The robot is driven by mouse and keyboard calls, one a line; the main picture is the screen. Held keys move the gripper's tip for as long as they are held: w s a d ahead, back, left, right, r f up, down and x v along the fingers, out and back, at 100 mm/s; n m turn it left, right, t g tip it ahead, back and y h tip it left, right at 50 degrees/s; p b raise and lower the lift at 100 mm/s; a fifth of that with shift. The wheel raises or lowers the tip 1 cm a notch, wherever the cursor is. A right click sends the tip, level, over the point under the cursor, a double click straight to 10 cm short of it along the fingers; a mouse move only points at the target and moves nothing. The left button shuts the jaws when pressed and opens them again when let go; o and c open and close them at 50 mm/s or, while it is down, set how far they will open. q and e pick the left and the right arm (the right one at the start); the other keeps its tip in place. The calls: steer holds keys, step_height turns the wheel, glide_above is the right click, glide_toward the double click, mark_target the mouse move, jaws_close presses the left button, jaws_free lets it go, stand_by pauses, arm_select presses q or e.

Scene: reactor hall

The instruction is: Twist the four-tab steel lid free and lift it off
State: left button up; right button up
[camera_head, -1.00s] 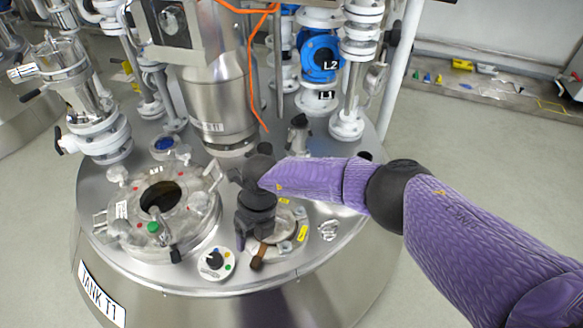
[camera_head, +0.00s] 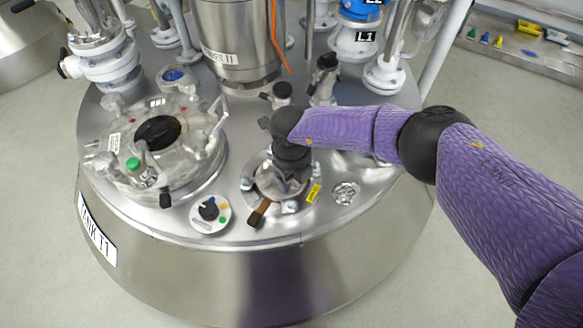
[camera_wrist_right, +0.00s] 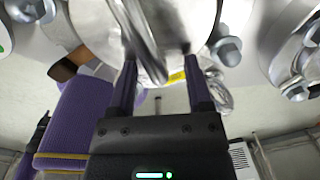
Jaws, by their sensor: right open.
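The small round steel lid (camera_head: 267,183) sits on its port on top of the tank, with tabs and bolts around it. My right gripper (camera_head: 284,180) points down over it and hides much of its middle. In the right wrist view the open fingers of the right gripper (camera_wrist_right: 160,60) reach toward the lid's shiny face (camera_wrist_right: 182,28). A raised steel handle (camera_wrist_right: 142,40) stands between or just beside the fingers; contact cannot be told. My left gripper is not in view.
A brown-tipped lever (camera_head: 258,213) sticks out in front of the lid. A control knob (camera_head: 209,210) is to the left, and a larger glass-topped hatch (camera_head: 190,165) is farther left. Valves and pipes crowd behind. The front tank rim is clear.

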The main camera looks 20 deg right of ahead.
steer(key=shift+r, duration=0.15)
steer(key=shift+c, duration=0.5)
steer(key=c, duration=0.7)
jaws_close()
